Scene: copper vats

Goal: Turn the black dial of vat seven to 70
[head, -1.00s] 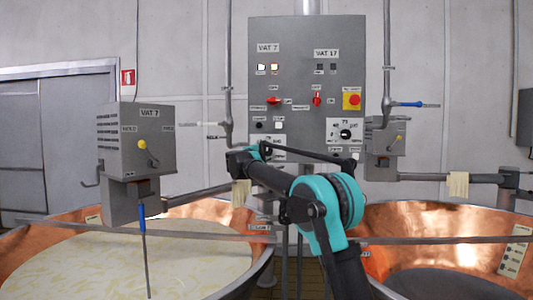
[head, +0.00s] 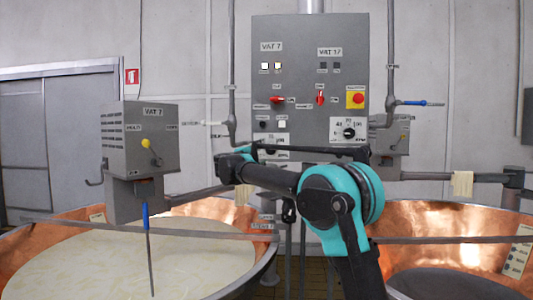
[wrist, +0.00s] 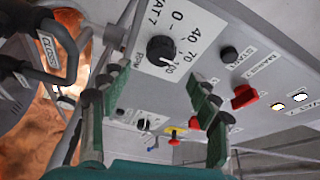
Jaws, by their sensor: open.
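In the wrist view the black dial of vat seven (wrist: 160,48) sits on a white plate marked VAT 7, with 0, 40, 70, 100 and RPM around it. A small white mark on the knob appears to face the 100 side, though it is small. My gripper (wrist: 150,92) is open and empty, its green-padded fingers spread below the dial in the picture, apart from it. In the head view my arm covers the vat seven dial, and only part of its white plate (head: 276,141) shows above the arm.
The grey control panel (head: 310,85) also carries a second black dial (head: 349,132), red switches (head: 277,100) and a red stop button (head: 357,99). Copper vats stand left (head: 50,232) and right (head: 440,220), with metal bars across them. A dark handle (wrist: 50,40) is close at the wrist view's left.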

